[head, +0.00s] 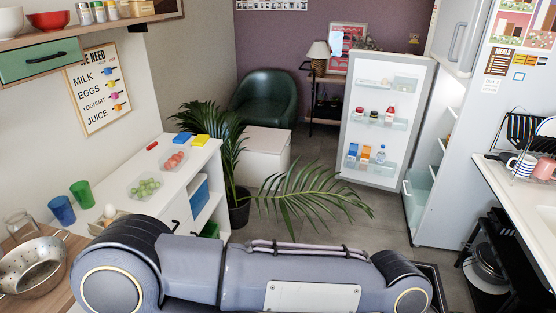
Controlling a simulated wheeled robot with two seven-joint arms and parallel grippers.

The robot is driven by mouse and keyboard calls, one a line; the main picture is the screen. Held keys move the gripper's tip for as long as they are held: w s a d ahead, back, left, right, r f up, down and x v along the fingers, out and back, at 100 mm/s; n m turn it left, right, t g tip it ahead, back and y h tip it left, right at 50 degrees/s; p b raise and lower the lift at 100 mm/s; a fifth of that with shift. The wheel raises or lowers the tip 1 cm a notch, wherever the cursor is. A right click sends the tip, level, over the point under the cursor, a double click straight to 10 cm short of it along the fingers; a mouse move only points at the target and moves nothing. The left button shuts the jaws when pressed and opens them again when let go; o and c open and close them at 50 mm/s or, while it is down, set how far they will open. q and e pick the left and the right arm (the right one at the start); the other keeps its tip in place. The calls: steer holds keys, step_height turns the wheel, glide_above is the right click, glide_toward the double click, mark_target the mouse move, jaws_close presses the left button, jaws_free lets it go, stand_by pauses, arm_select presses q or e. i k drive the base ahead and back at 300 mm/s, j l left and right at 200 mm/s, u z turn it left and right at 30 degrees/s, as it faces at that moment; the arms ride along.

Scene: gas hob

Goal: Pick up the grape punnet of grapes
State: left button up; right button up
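A clear punnet of green grapes (146,186) stands on the white cabinet top (138,167) at the left of the head view. A second clear punnet with reddish round items (173,161) stands behind it, a little to the right. A large grey arm link of mine crosses the bottom of the view, below and right of the grapes. Neither of my grippers shows, so I cannot see their state or any contact with the punnet.
A blue cup (62,210), a green cup (83,194) and an egg in a holder (109,212) stand nearer than the grapes. A metal colander (34,264) is at lower left. A potted palm (238,180) stands beyond the cabinet. The fridge door (385,120) is open.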

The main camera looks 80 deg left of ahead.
mark_target(146, 185)
steer(key=u, duration=3.75)
